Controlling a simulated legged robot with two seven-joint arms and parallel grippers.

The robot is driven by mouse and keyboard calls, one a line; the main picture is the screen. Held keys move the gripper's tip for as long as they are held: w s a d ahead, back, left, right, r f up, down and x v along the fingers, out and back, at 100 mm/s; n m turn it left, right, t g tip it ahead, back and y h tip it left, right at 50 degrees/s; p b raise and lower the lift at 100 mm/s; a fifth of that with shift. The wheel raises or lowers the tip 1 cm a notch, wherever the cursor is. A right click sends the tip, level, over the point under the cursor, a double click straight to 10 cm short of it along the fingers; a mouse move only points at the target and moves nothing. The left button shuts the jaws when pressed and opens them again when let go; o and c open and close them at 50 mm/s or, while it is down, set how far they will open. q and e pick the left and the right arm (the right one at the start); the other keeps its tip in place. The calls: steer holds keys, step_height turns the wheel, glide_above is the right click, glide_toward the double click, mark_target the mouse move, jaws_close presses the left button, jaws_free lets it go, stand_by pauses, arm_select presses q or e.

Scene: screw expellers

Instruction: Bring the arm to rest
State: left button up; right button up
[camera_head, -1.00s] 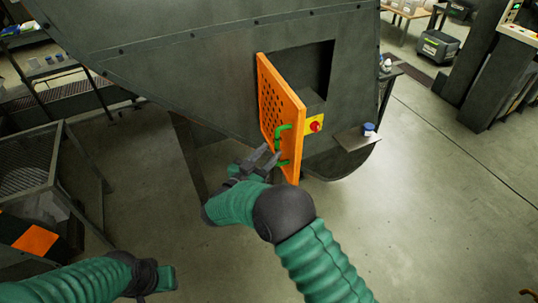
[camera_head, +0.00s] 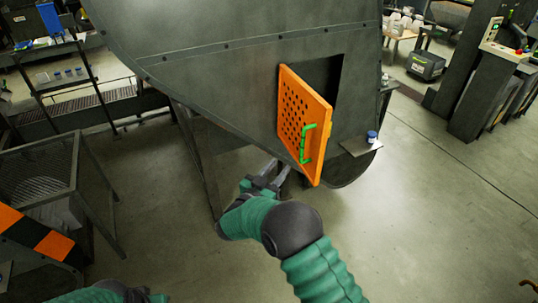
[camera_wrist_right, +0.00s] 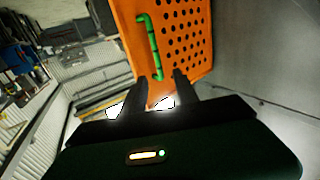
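The orange perforated door (camera_head: 304,125) stands partly open on the grey machine in the head view. Its green handle (camera_head: 304,145) is on the outer face. My right gripper (camera_head: 277,172) is below and left of the handle, apart from it, with nothing in its fingers. In the right wrist view the right gripper (camera_wrist_right: 160,82) has its two fingers spread, with the door (camera_wrist_right: 185,45) and handle (camera_wrist_right: 150,45) beyond them. My left arm shows only as a green sleeve at the bottom left edge; its gripper is not visible.
The grey machine (camera_head: 220,75) fills the upper middle. A small shelf (camera_head: 358,147) with a blue-capped jar (camera_head: 371,136) juts out right of the door. A mesh-topped frame (camera_head: 40,165) stands at left. The floor (camera_head: 430,220) at right is clear.

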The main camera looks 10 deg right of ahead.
steer(key=s+f+n+g+y, duration=0.2)
steer(key=s+n+g+y, duration=0.1)
steer(key=s, duration=0.8)
steer(key=s+d+f+n+g+y, duration=0.1)
steer(key=s+f+n+g+y, duration=0.1)
steer(key=s, duration=0.9)
steer(key=s+d+f+n+g+y, duration=0.1)
steer(key=s+f+n+g+y, duration=0.2)
steer(key=s, duration=0.8)
steer(key=g+y, duration=0.2)
steer(key=y, duration=0.2)
steer(key=shift+s+n+y, duration=0.15)
steer(key=shift+n+y, duration=0.15)
steer(key=shift+n, duration=0.1)
steer(key=shift+d+f, duration=0.15)
steer(key=shift+d, duration=0.15)
steer(key=shift+a, duration=0.1)
